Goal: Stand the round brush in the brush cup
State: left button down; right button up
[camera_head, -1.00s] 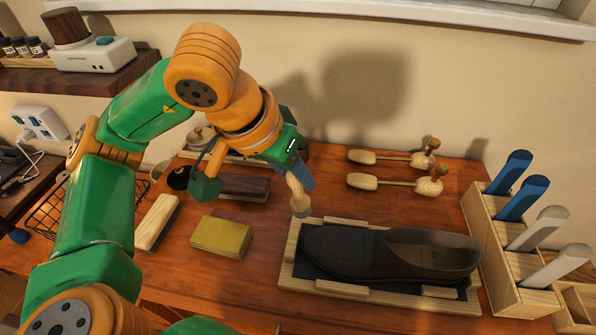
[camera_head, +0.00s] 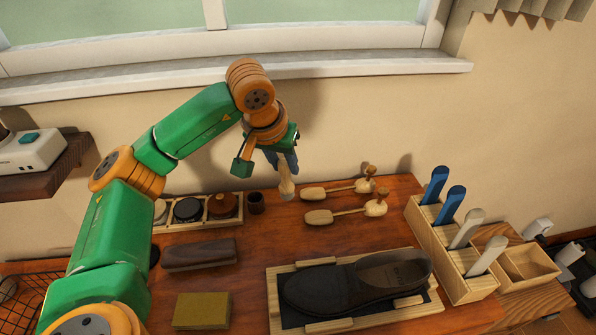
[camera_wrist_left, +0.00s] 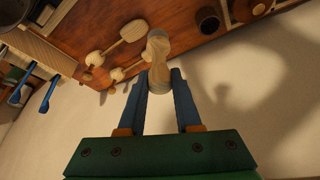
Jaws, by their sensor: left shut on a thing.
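The round brush (camera_head: 287,190) is a pale wooden piece. My left gripper (camera_head: 284,169) is shut on it, and it hangs from the blue fingers at the back of the table. The brush cup looks to be the small dark brown cup (camera_head: 256,203), upright beside the tin rack; the brush is just right of it in the head view, apart from it. In the left wrist view the brush (camera_wrist_left: 158,52) sits between the fingertips (camera_wrist_left: 159,80), and the cup (camera_wrist_left: 208,19) is up and to the right. My right gripper is not in view.
A rack of polish tins (camera_head: 206,224) stands left of the cup. Two shoe trees (camera_head: 335,215) lie to its right. A dark shoe (camera_head: 350,284) on a wooden board (camera_head: 274,296), a dark brush (camera_head: 199,255) and a yellow block (camera_head: 202,311) lie in front. A brush box (camera_head: 432,240) stands right.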

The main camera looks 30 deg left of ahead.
pick_arm(q)
jog(key=w+a+n+y+p, duration=0.15)
jog(key=a+p, duration=0.25)
jog(key=a, duration=0.7)
notch_tip(320, 180, down, 11)
jog(key=n+b, duration=0.1)
jog(key=b, duration=0.7)
jog(key=shift+b, duration=0.35)
jog(key=shift+r, duration=0.15)
jog(key=c, duration=0.5)
grip_release()
jog(key=v, duration=0.7)
jog(key=shift+r, duration=0.15)
jog(key=shift+w, duration=0.1)
